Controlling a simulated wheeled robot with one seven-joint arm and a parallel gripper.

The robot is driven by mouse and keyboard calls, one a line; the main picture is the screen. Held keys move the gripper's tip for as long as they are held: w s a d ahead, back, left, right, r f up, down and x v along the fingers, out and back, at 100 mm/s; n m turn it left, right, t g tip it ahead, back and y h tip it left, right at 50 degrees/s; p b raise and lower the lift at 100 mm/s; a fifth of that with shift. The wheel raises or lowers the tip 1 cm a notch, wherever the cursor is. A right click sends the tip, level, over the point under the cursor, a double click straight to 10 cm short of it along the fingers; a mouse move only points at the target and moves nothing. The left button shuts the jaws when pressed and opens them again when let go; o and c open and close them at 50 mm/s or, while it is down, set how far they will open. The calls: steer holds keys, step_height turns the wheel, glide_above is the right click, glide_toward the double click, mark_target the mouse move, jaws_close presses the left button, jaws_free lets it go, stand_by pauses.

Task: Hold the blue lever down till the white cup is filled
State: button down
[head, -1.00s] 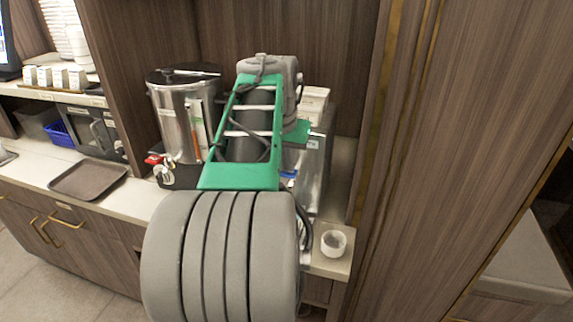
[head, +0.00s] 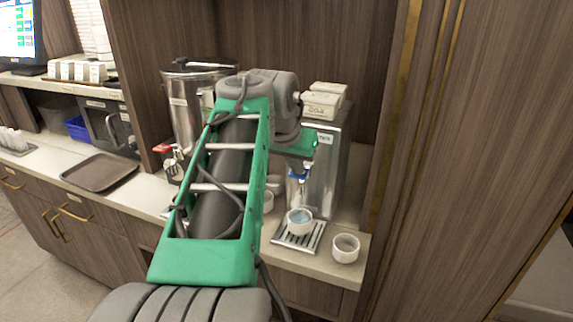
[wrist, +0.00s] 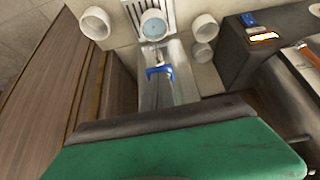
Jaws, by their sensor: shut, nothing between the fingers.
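The white cup (head: 299,220) stands upright on the drip tray (head: 284,240) under the steel dispenser (head: 327,178). Bluish liquid shows inside it, and it also shows from above in the wrist view (wrist: 153,27). The blue lever (wrist: 157,73) is on the dispenser's front above the cup; a small part of it shows in the head view (head: 298,174). My gripper (head: 299,148) is shut and empty, close above the lever. Its fingertips are mostly hidden, and I cannot tell whether they touch the lever. I cannot make out a stream of liquid.
Another white cup (head: 345,248) stands right of the drip tray near the counter edge. More white cups (wrist: 204,28) stand on the tray's other side. A steel urn (head: 184,115) with a red tap is left of my arm. A brown tray (head: 100,172) lies farther left. A wood panel (head: 450,150) bounds the right.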

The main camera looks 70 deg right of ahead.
steer(key=shift+w+r, duration=0.1)
steer(key=shift+r, duration=0.05)
steer(key=shift+r+p, duration=0.65)
steer(key=shift+r, duration=0.05)
steer(key=a+r+p, duration=0.3)
steer(key=r+p, duration=0.3)
steer(key=r, duration=0.7)
steer(key=shift+a+r, duration=0.2)
steer(key=shift+a, duration=0.15)
